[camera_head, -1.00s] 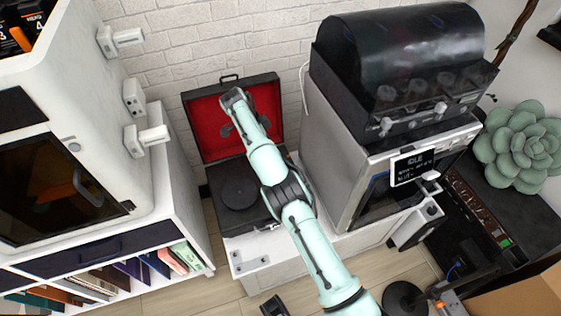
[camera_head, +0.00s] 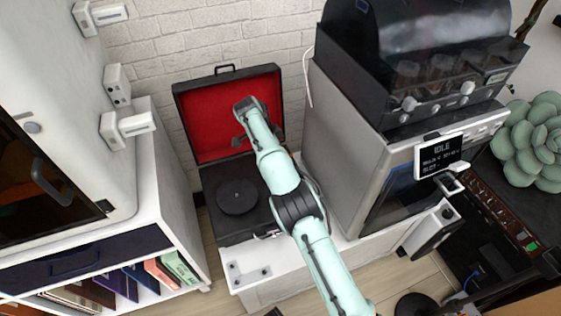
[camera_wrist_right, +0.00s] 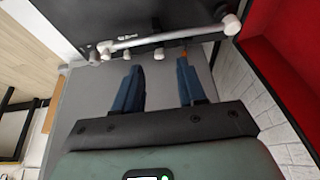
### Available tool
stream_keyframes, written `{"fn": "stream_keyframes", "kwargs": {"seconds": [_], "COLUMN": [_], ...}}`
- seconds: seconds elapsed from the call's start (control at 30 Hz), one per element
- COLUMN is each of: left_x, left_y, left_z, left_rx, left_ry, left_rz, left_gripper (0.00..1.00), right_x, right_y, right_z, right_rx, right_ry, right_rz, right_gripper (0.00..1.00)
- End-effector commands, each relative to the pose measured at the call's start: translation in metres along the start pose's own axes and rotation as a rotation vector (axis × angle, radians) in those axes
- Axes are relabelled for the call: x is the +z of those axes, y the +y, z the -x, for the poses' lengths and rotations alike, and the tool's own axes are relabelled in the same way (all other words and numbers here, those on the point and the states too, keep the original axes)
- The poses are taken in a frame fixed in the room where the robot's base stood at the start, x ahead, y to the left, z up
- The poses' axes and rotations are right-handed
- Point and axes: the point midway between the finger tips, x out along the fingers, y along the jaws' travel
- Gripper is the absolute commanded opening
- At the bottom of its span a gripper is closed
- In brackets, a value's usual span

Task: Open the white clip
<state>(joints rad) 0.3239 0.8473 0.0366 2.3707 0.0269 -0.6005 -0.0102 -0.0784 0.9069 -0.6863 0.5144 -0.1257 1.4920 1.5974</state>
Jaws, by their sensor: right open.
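I cannot tell for certain which part is the white clip. A small white piece (camera_wrist_right: 104,48) sits at the left end of a silver bar (camera_wrist_right: 150,42) on the black record player (camera_head: 225,222), in the right wrist view. My right gripper (camera_wrist_right: 161,84) is open and empty, its blue fingers apart just below the bar, not touching it as far as I see. In the head view my right arm's end (camera_head: 246,112) is in front of the red-lined lid (camera_head: 205,120) and its fingers are largely hidden. My left gripper is not in view.
White fittings (camera_head: 117,85) stick out from the white cabinet (camera_head: 75,110) at left. A grey machine (camera_head: 345,140) with an IDLE display (camera_head: 441,156) stands close at right. The open lid and brick wall (camera_head: 160,45) are behind. The white stand (camera_head: 300,270) has clear room in front.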

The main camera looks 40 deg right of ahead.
Motion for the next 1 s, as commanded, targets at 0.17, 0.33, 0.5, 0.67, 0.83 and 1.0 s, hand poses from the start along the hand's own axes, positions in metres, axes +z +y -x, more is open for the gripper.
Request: {"fn": "stream_keyframes", "kwargs": {"seconds": [0.17, 0.33, 0.5, 0.67, 0.83, 1.0], "left_x": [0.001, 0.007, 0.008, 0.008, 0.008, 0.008], "left_y": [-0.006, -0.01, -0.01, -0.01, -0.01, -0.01], "left_z": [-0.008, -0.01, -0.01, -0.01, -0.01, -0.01], "left_rx": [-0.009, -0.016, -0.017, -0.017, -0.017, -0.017], "left_ry": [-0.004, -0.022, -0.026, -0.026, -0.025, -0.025], "left_rz": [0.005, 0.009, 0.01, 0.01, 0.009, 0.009], "left_gripper": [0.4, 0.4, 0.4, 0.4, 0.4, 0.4], "right_x": [0.0, 0.0, -0.001, -0.001, 0.0, -0.001], "right_y": [0.001, 0.0, 0.0, 0.0, 0.0, 0.0], "right_z": [-0.028, -0.039, -0.041, -0.041, -0.041, -0.041], "right_rx": [0.003, 0.001, 0.0, 0.001, 0.001, 0.001], "right_ry": [0.0, -0.001, -0.001, -0.001, 0.0, -0.006], "right_rz": [-0.001, -0.001, -0.001, -0.001, -0.001, -0.001], "right_gripper": [0.4, 0.4, 0.4, 0.31, 0.0, 0.0]}}
